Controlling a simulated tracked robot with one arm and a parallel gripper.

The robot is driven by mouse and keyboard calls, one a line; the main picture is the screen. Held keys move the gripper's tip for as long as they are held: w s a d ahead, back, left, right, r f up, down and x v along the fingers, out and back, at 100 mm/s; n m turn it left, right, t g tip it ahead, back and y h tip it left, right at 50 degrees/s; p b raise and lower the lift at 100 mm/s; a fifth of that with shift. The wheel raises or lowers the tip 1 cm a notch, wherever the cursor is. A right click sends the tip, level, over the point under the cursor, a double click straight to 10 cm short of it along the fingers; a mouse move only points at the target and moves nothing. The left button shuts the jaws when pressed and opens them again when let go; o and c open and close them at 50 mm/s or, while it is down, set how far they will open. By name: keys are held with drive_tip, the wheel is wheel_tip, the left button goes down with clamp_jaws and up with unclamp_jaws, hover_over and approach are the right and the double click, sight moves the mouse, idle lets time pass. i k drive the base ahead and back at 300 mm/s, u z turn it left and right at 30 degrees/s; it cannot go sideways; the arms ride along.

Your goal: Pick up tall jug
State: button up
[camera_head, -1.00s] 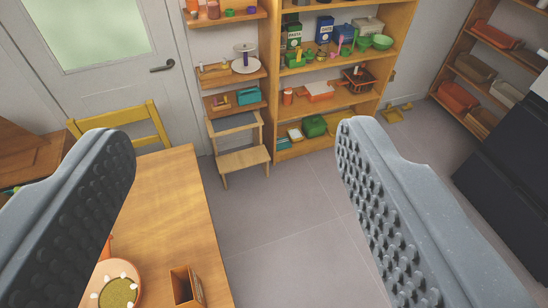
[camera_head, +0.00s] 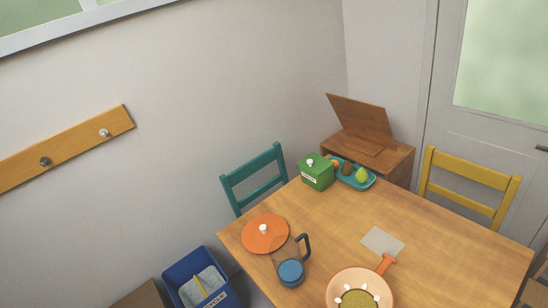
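What looks like the tall jug (camera_head: 290,271) stands near the front left edge of the wooden table (camera_head: 440,255). It has a dark blue handle on its right, a see-through brownish body and a blue round part low down. I cannot tell whether the blue is a base or contents. My gripper is not in the current view, and nothing is seen touching the jug.
An orange round lid (camera_head: 264,234) lies just behind the jug. An orange pan (camera_head: 360,290) with food is to its right. A green box (camera_head: 317,171) and a teal tray (camera_head: 350,174) stand at the back. Teal (camera_head: 254,180) and yellow chairs (camera_head: 467,186) flank the table. A blue bin (camera_head: 202,278) is lower left.

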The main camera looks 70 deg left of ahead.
sight(285, 252)
drive_tip(key=u, duration=1)
drive_tip(key=i, duration=0.75)
drive_tip(key=z, duration=0.05)
